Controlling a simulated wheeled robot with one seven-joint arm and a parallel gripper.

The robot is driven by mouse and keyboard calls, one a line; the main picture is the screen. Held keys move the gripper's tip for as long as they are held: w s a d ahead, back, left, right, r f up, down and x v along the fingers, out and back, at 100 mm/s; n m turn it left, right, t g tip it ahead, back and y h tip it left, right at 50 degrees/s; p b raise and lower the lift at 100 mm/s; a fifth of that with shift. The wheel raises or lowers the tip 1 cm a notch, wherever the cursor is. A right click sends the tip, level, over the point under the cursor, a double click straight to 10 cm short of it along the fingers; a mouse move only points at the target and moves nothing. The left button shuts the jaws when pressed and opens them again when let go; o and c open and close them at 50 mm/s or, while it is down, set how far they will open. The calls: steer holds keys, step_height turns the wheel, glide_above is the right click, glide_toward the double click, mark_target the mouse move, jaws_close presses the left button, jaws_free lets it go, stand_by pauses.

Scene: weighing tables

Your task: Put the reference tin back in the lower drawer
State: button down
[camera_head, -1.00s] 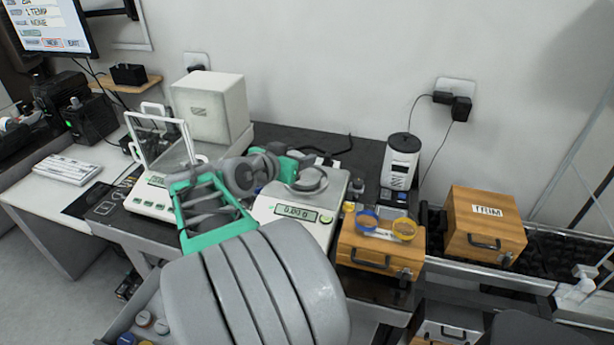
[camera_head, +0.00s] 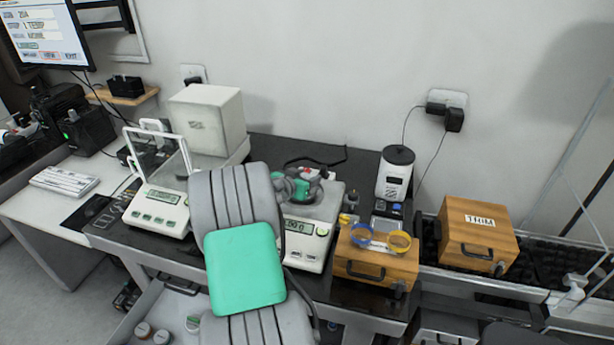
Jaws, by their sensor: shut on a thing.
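My gripper (camera_head: 303,186) is above the pan of the middle balance (camera_head: 303,245). My arm and wrist hide much of it. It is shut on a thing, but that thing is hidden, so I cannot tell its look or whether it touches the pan. An open drawer (camera_head: 172,287) shows below the table at the lower left, partly behind my arm. The reference tin is not clearly visible.
A balance with an open glass shield (camera_head: 160,207) stands left of my arm, a white box (camera_head: 208,122) behind it. A wooden case (camera_head: 373,262) with blue and yellow rings, a white grinder-like device (camera_head: 397,172) and a TRIM box (camera_head: 478,235) stand to the right.

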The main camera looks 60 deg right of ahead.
steer(key=shift+f+b, duration=0.2)
steer(key=shift+b, duration=0.15)
steer(key=c, duration=0.7)
jaws_free()
steer(key=shift+r, duration=0.1)
